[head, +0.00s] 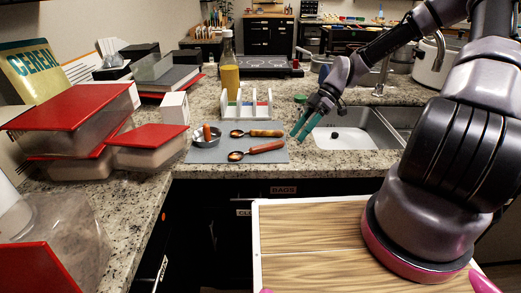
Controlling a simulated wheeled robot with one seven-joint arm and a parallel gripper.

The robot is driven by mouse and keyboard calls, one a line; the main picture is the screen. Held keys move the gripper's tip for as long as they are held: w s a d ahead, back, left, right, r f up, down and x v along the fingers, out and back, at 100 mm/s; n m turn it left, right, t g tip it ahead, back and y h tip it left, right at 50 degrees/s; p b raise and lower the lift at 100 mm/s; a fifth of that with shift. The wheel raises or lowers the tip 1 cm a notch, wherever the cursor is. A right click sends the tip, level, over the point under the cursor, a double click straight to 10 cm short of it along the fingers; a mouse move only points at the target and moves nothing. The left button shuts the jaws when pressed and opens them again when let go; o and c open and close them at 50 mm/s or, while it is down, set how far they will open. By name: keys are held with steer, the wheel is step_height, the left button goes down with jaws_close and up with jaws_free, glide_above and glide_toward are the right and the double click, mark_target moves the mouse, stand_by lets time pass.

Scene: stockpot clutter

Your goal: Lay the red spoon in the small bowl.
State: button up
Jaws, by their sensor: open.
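Two spoons lie on a grey-blue mat (222,155), bowl ends to the left. The nearer spoon (262,148) has a red-brown handle; the farther spoon (262,133) has a more orange handle. The small metal bowl (204,143) stands at the mat's left side, left of both spoons. A short orange-red thing (207,132) stands in or just behind it; I cannot tell which. My gripper (304,127), with teal fingertips, is open and empty. It appears above the counter between the mat's right edge and the sink, right of the spoon handles.
A white rack (247,111) and an oil bottle (229,70) stand behind the spoons. A white box (175,108) and red-lidded containers (150,138) crowd the left. The sink (355,130) lies right. The mat's front strip is clear.

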mark_target(257, 150)
steer(key=w+a+n+y, duration=0.2)
steer(key=n+y, duration=0.1)
steer(key=shift+w+a+r+y, duration=0.2)
steer(key=shift+w+a+y, duration=0.1)
steer(key=shift+a, duration=0.1)
steer(key=shift+t, duration=0.3)
steer(key=x, duration=1)
steer(key=shift+s+a, duration=0.15)
steer(key=shift+a, duration=0.1)
jaws_close()
